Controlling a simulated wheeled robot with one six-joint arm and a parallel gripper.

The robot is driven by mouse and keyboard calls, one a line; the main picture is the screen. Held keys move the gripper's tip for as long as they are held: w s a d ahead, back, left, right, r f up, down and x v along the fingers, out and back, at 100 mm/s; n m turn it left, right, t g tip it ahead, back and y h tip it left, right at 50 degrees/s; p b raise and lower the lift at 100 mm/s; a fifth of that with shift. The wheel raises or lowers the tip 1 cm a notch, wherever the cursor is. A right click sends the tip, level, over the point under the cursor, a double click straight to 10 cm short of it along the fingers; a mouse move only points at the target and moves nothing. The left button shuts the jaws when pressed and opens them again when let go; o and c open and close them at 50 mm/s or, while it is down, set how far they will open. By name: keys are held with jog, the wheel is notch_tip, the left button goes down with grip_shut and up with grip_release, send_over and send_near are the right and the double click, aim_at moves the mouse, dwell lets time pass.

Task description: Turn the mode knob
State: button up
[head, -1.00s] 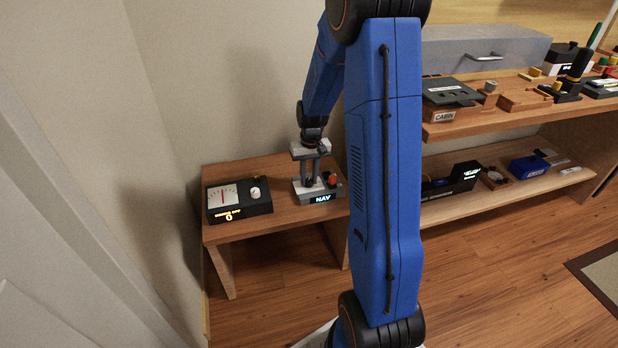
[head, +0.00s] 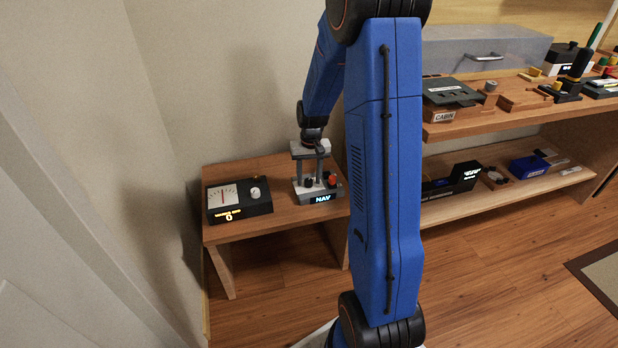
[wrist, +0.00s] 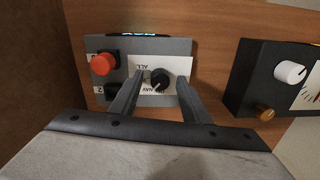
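The mode knob (wrist: 159,77) is a small black round knob with a white mark, on a white label with "ALL" and "NAV" lettering. It sits on a grey panel box (head: 320,197) with a lit "NAV" display, on the low wooden table. The knob also shows in the head view (head: 309,182) below my gripper (head: 310,168). In the wrist view my gripper (wrist: 160,80) is open, with one finger on each side of the knob. Gaps show between the fingers and the knob, so it is not gripped. Finger height relative to the knob is hard to judge.
A red button (wrist: 104,63) and a dark control (wrist: 112,90) sit beside the knob on the same panel. A black dial box (head: 240,207) with a white knob stands at the left of the table (head: 270,229). A wall is close behind. Shelves with other panels stand right.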

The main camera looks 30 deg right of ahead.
aim_at(311, 180)
notch_tip(311, 180, up, 17)
jog(key=shift+s+d+r, duration=0.15)
jog(key=shift+d+r, duration=0.05)
jog(key=shift+d, duration=0.1)
dwell(0.4)
dwell(0.4)
jog(key=s+a+r+n+t, duration=0.1)
jog(key=s+a+r, duration=0.3)
jog(key=s+a, duration=0.25)
jog(key=s+a+r+n+t, duration=0.1)
jog(key=s+a+r, duration=0.35)
jog(key=s, duration=0.35)
jog(key=s+a+f+n+t, duration=0.1)
jog(key=s+a, duration=0.2)
jog(key=s, duration=0.5)
jog(key=s+a+f+n+t, duration=0.1)
jog(key=s+a, duration=0.2)
jog(key=s, duration=0.4)
jog(key=shift+s+t, duration=0.3)
jog(key=shift+s, duration=0.1)
